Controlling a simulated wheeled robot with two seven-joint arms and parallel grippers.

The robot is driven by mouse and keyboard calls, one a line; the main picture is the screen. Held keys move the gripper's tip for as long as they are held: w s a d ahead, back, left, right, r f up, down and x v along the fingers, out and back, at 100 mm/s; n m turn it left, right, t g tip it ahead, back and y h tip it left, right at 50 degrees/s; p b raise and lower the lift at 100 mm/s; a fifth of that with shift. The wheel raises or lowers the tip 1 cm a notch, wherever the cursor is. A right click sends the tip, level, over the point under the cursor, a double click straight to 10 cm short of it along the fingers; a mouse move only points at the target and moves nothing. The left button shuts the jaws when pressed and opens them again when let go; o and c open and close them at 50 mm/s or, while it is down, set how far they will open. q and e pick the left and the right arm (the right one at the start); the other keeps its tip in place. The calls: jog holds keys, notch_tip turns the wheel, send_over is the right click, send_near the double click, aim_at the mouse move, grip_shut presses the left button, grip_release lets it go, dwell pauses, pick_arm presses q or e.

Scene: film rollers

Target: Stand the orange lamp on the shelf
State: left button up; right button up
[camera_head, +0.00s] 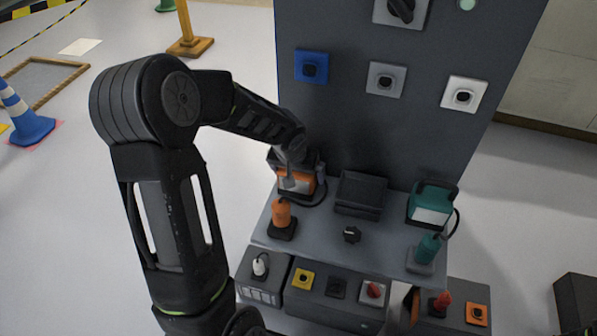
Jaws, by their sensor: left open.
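The orange lamp (296,184), with a pale front panel and a dark cable, is upright at the back left of the grey shelf (388,235). It appears to rest on the shelf. My left gripper (296,172) is open at the top of the lamp, with its fingers close around or beside it. The gripper and wrist hide the lamp's upper part, so I cannot tell whether they touch. My right gripper is not in view.
A teal lamp (431,204) stands at the shelf's back right, with a black box (360,194) between the lamps. An orange plug-like piece (282,213), a black knob (351,234) and a teal piece (429,247) stand nearer the front. A dark panel (345,115) rises behind.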

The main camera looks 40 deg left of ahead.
pick_arm(q)
jog(key=shift+r+p, duration=0.25)
jog(key=shift+p, duration=0.05)
jog(key=v, duration=1.1)
jog(key=shift+s+r, duration=0.25)
jog(key=shift+r, duration=0.05)
jog(key=shift+d, duration=0.1)
